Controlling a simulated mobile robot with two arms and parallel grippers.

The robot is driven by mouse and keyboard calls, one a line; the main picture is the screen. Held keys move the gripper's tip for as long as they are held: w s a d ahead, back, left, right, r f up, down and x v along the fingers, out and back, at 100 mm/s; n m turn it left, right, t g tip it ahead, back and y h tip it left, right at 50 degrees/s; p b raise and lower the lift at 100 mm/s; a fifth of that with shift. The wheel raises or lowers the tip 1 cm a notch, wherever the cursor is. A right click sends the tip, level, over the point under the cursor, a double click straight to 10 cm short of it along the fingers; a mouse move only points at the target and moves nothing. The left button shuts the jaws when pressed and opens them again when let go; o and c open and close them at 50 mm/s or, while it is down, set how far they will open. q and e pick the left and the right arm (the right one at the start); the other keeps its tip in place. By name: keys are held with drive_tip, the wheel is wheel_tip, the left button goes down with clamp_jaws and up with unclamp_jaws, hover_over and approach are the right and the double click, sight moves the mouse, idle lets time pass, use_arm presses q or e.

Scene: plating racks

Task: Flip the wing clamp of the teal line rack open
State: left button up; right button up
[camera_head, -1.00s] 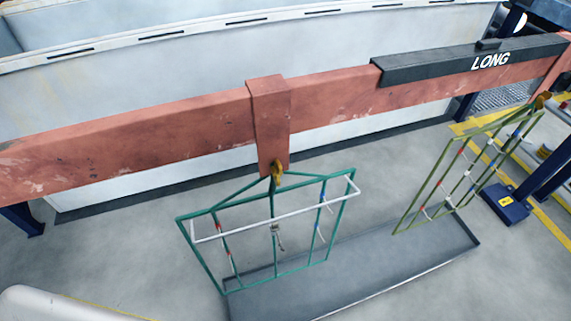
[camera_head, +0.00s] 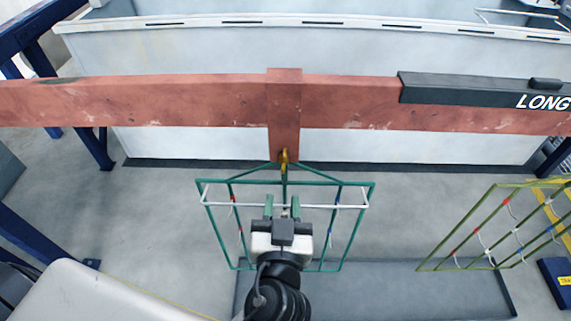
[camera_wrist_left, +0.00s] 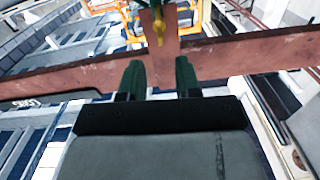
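The teal line rack (camera_head: 371,200) hangs from a yellow hook (camera_head: 283,158) under the red beam, with a white bar (camera_head: 345,206) across its upper part. My left gripper (camera_head: 282,207) is in front of the rack's middle, fingers pointing toward the beam. In the left wrist view its two dark green fingers (camera_wrist_left: 160,78) stand apart with nothing clearly between them. The wing clamp cannot be made out now; my gripper and wrist cover the rack's middle. Whether the fingers touch the rack cannot be told. My right gripper is not in view.
The red beam (camera_head: 190,95) runs across the picture, with a dark block marked LONG (camera_head: 470,92). An olive rack (camera_head: 470,235) hangs at the right. A grey tray (camera_head: 420,290) lies below the racks. Blue posts (camera_head: 85,140) stand at the left.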

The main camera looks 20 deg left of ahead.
sight(284, 165)
use_arm(q)
drive_tip(key=p+x, duration=0.2)
drive_tip(key=x, duration=0.6)
drive_tip(key=shift+w+p, duration=0.4)
drive_tip(key=shift+w+a+f, duration=0.1)
drive_tip(key=shift+w+a, duration=0.1)
drive_tip(key=shift+w, duration=0.15)
drive_tip(key=shift+c, duration=0.2)
clamp_jaws()
